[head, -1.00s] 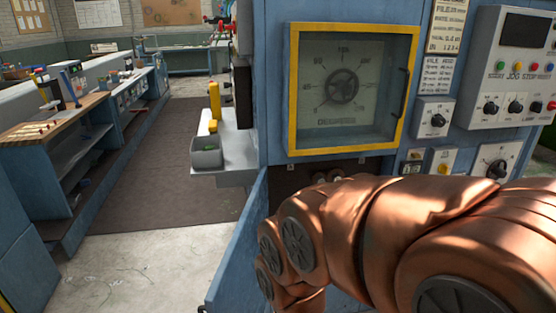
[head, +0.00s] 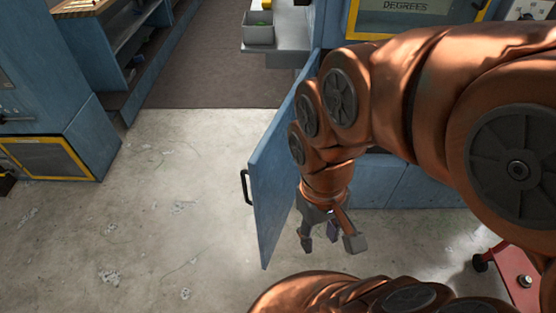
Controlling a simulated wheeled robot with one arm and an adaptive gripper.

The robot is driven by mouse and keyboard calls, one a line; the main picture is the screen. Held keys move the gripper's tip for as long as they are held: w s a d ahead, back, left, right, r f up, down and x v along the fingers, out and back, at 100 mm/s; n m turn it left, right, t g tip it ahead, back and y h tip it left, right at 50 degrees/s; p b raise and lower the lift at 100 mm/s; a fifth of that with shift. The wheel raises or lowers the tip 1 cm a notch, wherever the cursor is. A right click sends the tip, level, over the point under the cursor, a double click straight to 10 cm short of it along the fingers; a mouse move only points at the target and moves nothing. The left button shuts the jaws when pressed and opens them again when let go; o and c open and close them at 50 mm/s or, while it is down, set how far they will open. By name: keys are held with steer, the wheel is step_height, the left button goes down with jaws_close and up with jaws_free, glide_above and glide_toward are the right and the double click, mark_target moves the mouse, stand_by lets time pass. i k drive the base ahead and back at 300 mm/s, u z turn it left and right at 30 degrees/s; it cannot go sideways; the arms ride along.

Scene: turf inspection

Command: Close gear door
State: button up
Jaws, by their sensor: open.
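The gear door (head: 272,178) is a blue panel with a black handle (head: 245,187) on its left face. It stands swung open, out from the blue machine (head: 405,183). My gripper (head: 330,245) hangs pointing down just right of the door, on its inner side. Its grey fingers are spread and nothing shows between them. I cannot tell whether the gripper touches the door. My copper arm hides the opening behind it and part of the door's upper edge.
A yellow-framed gauge window (head: 405,12) sits above on the machine. A grey bin (head: 259,28) stands on a ledge at the top. Blue cabinets (head: 55,90) stand at left. A red base (head: 520,278) is at lower right. The concrete floor left of the door is clear.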

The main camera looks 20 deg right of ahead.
mark_target(275, 176)
steer(key=u, duration=1.65)
steer(key=i, duration=0.9)
steer(key=z, duration=2.4)
steer(key=k, duration=1.25)
steer(key=u, duration=0.65)
steer(key=i, duration=0.95)
steer(key=u, duration=0.45)
